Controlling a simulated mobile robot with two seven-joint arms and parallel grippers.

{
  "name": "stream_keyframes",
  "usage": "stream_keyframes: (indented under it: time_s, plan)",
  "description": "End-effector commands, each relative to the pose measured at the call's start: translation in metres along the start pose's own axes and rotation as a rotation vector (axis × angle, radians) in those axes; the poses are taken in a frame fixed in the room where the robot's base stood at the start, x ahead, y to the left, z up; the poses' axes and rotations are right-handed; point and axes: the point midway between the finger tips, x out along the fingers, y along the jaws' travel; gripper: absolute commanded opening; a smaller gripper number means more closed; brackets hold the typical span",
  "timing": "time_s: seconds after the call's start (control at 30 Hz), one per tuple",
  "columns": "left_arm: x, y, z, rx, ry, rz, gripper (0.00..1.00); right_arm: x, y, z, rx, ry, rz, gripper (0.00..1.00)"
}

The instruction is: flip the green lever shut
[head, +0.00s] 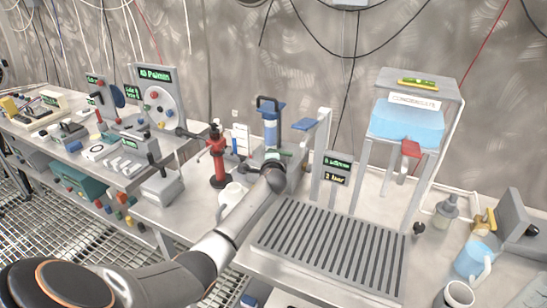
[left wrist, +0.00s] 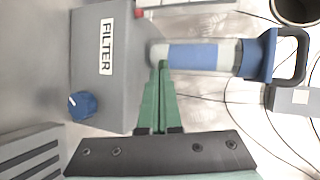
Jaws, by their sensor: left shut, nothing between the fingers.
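I cannot make out a green lever in either view. My left gripper (head: 279,154) is at the bench beside the filter unit. The left wrist view shows its green fingers (left wrist: 161,68) closed together with nothing between them. The fingertips are close to the blue and clear filter cylinder (left wrist: 192,56), near where it meets the grey box marked FILTER (left wrist: 98,60); contact cannot be told. A blue knob (left wrist: 82,104) sits on that box. The cylinder also shows in the head view (head: 270,130), upright behind my gripper. My right gripper is not in view.
A red post-like fixture (head: 217,158) stands left of my arm. A slatted drain tray (head: 325,247) lies to the right. Behind it a stand holds a blue water tank (head: 405,124) with a red lever (head: 411,149). A mug (head: 457,295) and a blue pitcher (head: 473,262) stand at far right.

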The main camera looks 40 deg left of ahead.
Motion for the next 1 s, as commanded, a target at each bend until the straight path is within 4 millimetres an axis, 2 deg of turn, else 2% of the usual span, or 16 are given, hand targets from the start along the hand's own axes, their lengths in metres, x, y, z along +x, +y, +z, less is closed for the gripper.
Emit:
stream_keyframes:
  time_s: [0.33,1.0]
  plan:
    - [0.0068,-0.0027,0.0026,0.000,-0.001,-0.001,0.00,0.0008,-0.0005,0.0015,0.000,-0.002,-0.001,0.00]
    - [0.0073,-0.0032,0.0033,0.000,-0.001,-0.001,0.00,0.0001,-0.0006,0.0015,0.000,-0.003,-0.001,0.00]
